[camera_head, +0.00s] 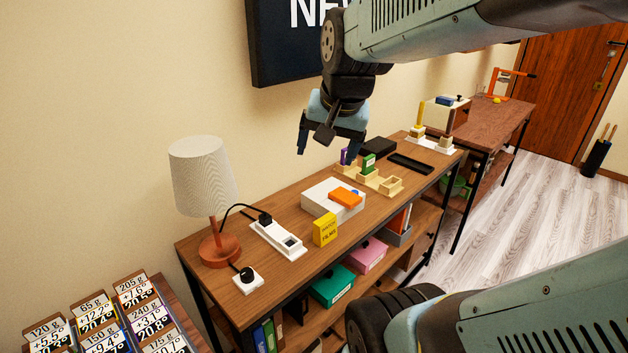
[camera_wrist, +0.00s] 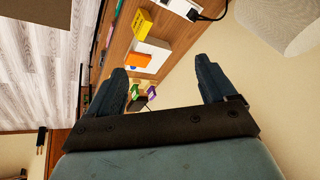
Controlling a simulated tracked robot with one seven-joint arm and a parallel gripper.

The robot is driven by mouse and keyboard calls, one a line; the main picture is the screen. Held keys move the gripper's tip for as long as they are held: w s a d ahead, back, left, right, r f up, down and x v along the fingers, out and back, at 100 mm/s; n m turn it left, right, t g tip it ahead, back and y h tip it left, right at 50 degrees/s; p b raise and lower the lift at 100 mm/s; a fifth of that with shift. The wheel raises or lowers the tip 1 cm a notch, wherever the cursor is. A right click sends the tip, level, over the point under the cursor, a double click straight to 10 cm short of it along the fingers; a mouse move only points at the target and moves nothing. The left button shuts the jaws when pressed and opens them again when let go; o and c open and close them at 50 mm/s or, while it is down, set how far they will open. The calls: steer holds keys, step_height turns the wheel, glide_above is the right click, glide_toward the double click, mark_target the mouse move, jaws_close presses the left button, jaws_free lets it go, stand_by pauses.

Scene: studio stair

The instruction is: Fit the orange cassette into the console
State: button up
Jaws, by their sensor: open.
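The orange cassette (camera_head: 345,197) lies on top of the white console (camera_head: 318,202) on the wooden table. It sits toward the console's right side, and I cannot tell whether it is in a slot. The cassette (camera_wrist: 138,60) and the white console (camera_wrist: 157,46) also show in the wrist view, beyond my fingers. My gripper (camera_head: 329,147) is open and empty, raised above the table behind the console. In the wrist view my gripper (camera_wrist: 165,75) shows its two fingers wide apart with nothing between them.
A yellow box (camera_head: 325,230) stands in front of the console. A white power strip (camera_head: 278,240) and a lamp (camera_head: 205,180) are to the left. A wooden holder with purple and green blocks (camera_head: 392,187) and a dark tray (camera_head: 411,163) are to the right.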

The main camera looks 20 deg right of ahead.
steer(key=shift+o, duration=0.6)
steer(key=w+d+f+m+g, duration=0.1)
steer(key=w+d+f+m, duration=0.4)
steer(key=m, duration=0.7)
steer(key=w+d, duration=0.2)
steer(key=w, duration=0.2)
steer(key=shift+w+f, duration=0.15)
steer(key=shift+w, duration=0.15)
steer(key=m+y, duration=0.2)
steer(key=m, duration=1.2)
glide_above(342, 194)
steer(key=s+d, duration=0.1)
steer(key=s, duration=0.2)
steer(key=f, duration=1.5)
steer(key=shift+w+d+f, duration=0.1)
steer(key=shift+w+f, duration=0.1)
steer(key=shift+f, duration=0.1)
steer(key=shift+x, duration=2.7)
steer(key=shift+f, duration=0.25)
steer(key=shift+c, duration=0.2)
steer(key=c, duration=1.2)
